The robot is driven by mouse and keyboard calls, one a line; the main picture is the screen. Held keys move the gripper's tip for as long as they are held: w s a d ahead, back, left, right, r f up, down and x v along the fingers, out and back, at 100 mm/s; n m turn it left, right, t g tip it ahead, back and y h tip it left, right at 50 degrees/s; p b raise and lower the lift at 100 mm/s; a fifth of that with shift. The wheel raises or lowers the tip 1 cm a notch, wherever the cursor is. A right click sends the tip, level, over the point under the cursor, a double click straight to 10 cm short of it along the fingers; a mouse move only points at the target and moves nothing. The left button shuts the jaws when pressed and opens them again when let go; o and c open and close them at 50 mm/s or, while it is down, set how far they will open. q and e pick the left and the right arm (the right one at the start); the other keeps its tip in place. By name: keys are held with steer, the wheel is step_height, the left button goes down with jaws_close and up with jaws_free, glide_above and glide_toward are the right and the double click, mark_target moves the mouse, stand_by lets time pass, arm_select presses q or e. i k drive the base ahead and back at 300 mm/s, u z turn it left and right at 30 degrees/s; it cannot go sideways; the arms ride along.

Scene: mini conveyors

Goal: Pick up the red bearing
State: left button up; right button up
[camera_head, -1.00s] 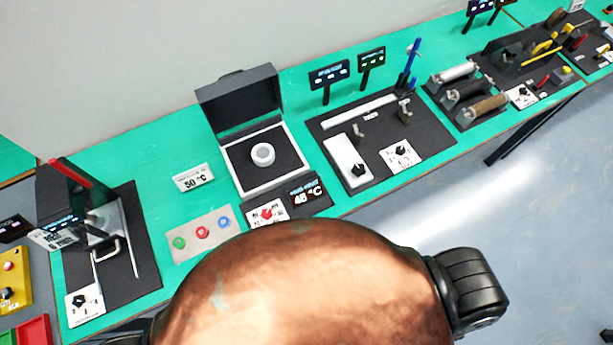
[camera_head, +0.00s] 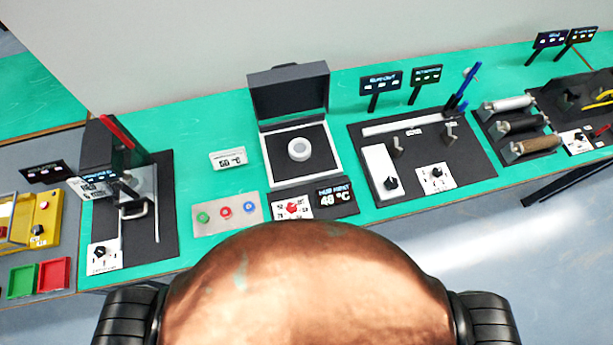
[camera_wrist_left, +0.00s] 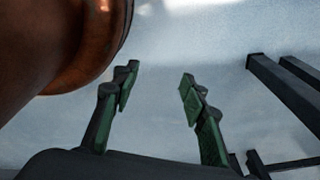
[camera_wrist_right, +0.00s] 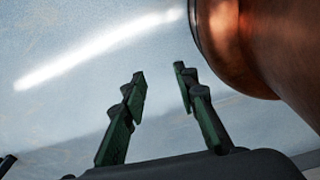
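In the head view a small red round piece (camera_head: 225,212), perhaps the red bearing, lies on a pale plate (camera_head: 238,226) between a green piece (camera_head: 203,217) and a blue piece (camera_head: 249,207). At this size I cannot tell its exact shape. My left gripper (camera_wrist_left: 157,85) shows in the left wrist view, open with nothing between its fingers. My right gripper (camera_wrist_right: 161,80) shows in the right wrist view, also open and empty. Both are over the floor, away from the pieces, and neither shows in the head view.
Behind the plate stands an open dark-lidded box (camera_head: 289,95) holding a white ring (camera_head: 299,149). A press-like device (camera_head: 125,190) stands left on a dark mat. Red (camera_head: 54,273) and green (camera_head: 23,281) bins lie at far left.

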mark_target(226, 213)
steer(key=u, duration=1.25)
